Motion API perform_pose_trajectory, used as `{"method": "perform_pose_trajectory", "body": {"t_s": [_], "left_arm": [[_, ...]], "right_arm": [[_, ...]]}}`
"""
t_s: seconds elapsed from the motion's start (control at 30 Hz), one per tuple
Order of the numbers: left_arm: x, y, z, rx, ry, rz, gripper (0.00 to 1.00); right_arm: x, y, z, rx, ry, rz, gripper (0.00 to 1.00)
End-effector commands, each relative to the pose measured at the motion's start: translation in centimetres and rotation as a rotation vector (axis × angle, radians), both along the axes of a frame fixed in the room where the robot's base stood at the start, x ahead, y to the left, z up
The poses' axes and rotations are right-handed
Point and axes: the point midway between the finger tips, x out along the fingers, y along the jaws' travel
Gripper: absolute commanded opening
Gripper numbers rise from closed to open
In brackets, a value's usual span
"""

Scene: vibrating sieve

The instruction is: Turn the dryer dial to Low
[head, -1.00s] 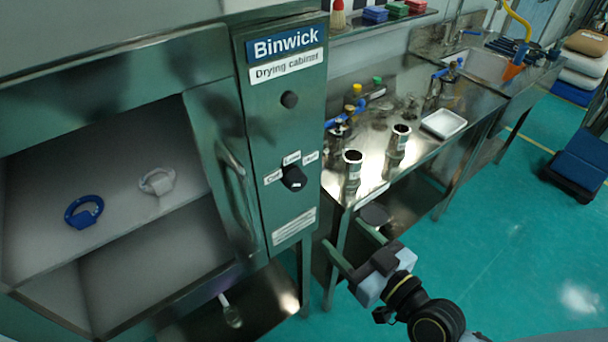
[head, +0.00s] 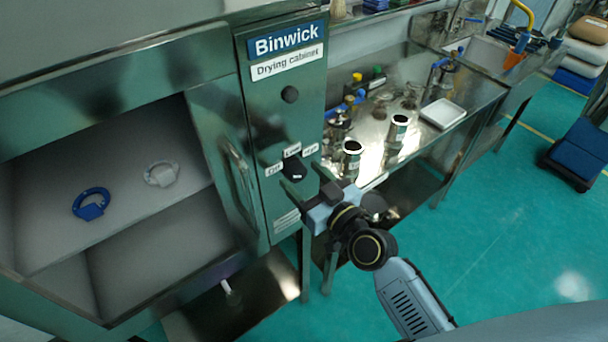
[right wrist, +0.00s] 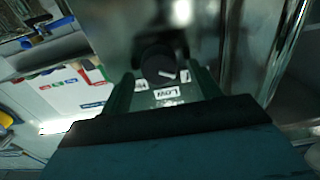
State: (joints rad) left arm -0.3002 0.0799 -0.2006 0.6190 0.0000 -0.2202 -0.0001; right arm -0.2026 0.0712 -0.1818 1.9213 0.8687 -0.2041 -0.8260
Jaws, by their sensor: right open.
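The dryer dial (head: 294,168) is a black knob on the green front panel of the drying cabinet (head: 258,128). Small white labels sit around it; the middle one (head: 292,150) reads Low. In the right wrist view the dial (right wrist: 158,63) carries a white mark that seems to point towards the label at its right (right wrist: 186,76), not the middle Low label (right wrist: 166,92). My right gripper (head: 305,182) is open in front of the panel, just below the dial. In the right wrist view its fingers (right wrist: 164,80) lie either side of the dial; contact cannot be told. My left gripper is out of view.
The cabinet's vertical handle (head: 238,185) is left of the dial. Its open chamber holds a blue ring (head: 91,204) and a white ring (head: 161,174). Right of the cabinet, a steel bench (head: 425,75) carries metal cups and a white tray (head: 443,113).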

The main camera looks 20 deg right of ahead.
Motion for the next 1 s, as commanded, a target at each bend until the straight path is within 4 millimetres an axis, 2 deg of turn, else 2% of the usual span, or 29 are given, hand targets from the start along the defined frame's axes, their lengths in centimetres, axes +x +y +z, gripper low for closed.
{"method": "perform_pose_trajectory", "body": {"t_s": [0.37,0.7,1.0], "left_arm": [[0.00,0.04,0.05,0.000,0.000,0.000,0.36],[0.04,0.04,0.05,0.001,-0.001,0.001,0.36],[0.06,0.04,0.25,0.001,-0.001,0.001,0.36]], "right_arm": [[0.47,0.16,-0.02,0.000,0.001,0.000,0.61],[0.46,0.14,-0.02,0.000,0.001,0.000,0.18],[0.46,0.12,0.01,0.038,0.015,0.000,0.18]]}}
